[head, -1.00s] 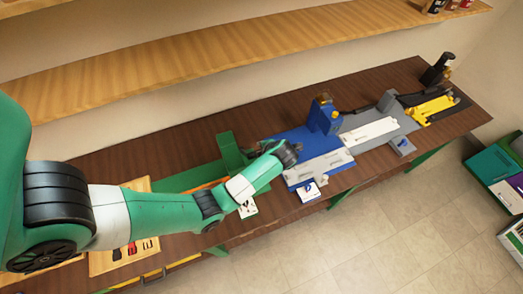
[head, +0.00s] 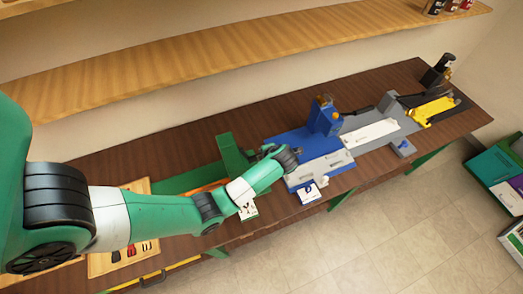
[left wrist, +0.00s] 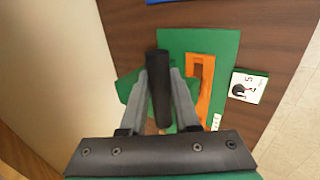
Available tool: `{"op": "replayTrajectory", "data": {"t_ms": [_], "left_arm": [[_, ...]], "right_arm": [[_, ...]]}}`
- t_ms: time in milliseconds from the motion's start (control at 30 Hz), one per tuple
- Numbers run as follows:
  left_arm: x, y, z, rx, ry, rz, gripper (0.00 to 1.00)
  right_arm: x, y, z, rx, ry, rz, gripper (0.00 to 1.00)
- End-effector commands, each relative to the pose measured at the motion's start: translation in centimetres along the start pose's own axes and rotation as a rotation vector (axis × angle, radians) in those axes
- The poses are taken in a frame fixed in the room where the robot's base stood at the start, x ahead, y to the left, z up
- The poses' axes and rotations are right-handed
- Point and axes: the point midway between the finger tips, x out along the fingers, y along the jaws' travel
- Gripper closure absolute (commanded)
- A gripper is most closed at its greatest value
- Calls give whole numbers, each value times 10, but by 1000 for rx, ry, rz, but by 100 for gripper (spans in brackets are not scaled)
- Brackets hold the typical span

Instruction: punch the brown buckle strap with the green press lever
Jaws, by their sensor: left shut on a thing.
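The green press (head: 231,157) stands on the bench at the left of the row of presses, partly behind my arm. In the left wrist view its green base plate (left wrist: 225,45) carries an orange-brown strip (left wrist: 205,75) with a slot, which looks like the buckle strap. My left gripper (left wrist: 160,78) is shut on a black bar-shaped handle (left wrist: 159,62), which looks like the press lever. The handle stands up toward the camera and hides the press head below. My right gripper is not in view.
A blue press (head: 323,117), a grey press (head: 388,103) and a yellow fixture (head: 434,108) stand farther right on the bench. A white picture card (left wrist: 248,86) lies beside the green plate. A wooden tool board (head: 105,262) lies at the near left. A shelf (head: 200,65) runs above.

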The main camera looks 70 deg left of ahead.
Motion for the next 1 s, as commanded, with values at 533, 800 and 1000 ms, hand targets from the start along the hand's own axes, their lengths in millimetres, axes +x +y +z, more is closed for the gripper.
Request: {"op": "replayTrajectory", "data": {"t_ms": [533,800,1000], "left_arm": [[4,-16,0,5,1,-4,95],[8,-33,0,4,0,-4,95],[9,-35,-1,3,1,-4,95]], "right_arm": [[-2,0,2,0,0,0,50],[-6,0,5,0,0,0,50],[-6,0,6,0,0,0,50]]}}
